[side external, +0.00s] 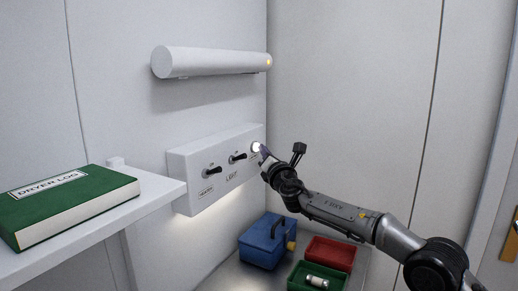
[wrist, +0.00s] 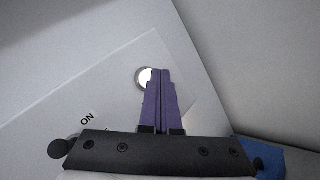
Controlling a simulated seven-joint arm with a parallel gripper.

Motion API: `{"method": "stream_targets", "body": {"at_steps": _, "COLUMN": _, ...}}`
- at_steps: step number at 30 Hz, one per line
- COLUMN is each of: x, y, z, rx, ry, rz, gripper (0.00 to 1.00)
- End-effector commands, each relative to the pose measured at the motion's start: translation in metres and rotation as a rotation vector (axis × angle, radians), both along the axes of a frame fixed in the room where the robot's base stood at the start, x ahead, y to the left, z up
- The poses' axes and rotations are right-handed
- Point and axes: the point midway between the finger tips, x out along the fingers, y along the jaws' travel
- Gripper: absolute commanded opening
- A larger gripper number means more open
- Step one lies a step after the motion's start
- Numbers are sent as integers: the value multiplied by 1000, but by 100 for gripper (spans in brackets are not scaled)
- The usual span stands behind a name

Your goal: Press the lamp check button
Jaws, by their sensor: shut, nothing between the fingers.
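The white panel box (side external: 183,168) is on the wall, with two black toggle switches, one above a "HEATER" label (side external: 207,191) and one near a "LIGHT" label (side external: 231,177). A round, bright white button (side external: 255,147) sits at the panel's right end. In the wrist view the button (wrist: 142,77) shows as a lit disc with a grey ring, partly covered by my fingers. My gripper (side external: 261,152) is shut and empty, its purple fingertips (wrist: 159,72) at the button. I cannot tell whether they touch it. The label by the button is hidden.
A white tube lamp (side external: 215,62) is on the wall above the panel. Below are a blue box (side external: 262,243), a red bin (side external: 330,252) and a green bin (side external: 300,274) holding a small cylinder (side external: 317,282). A green book (side external: 70,205) lies on the shelf (side external: 150,190) at left.

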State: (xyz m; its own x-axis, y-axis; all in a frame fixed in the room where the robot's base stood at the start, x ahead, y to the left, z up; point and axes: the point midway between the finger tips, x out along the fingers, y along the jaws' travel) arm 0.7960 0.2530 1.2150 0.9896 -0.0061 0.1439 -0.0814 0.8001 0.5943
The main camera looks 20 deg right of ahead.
Motion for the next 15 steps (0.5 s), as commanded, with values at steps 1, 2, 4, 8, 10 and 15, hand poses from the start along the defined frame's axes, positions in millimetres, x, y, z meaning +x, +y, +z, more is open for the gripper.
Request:
{"method": "stream_targets", "body": {"at_steps": 1, "x": 0, "y": 1, "z": -1, "rx": -1, "ry": 1, "rz": 2, "gripper": 0}}
{"method": "stream_targets", "body": {"at_steps": 2, "x": 1, "y": 1, "z": -1, "rx": -1, "ry": 1, "rz": 2, "gripper": 0}}
{"method": "stream_targets", "body": {"at_steps": 4, "x": 1, "y": 1, "z": -1, "rx": -1, "ry": 1, "rz": 2, "gripper": 0}}
{"method": "stream_targets", "body": {"at_steps": 8, "x": 1, "y": 1, "z": -1, "rx": -1, "ry": 1, "rz": 2, "gripper": 0}}
{"method": "stream_targets", "body": {"at_steps": 10, "x": 0, "y": 1, "z": -1, "rx": -1, "ry": 2, "rz": 2, "gripper": 0}}
{"method": "stream_targets", "body": {"at_steps": 15, "x": -3, "y": -3, "z": -1, "rx": -3, "ry": 4, "rz": -2, "gripper": 0}}
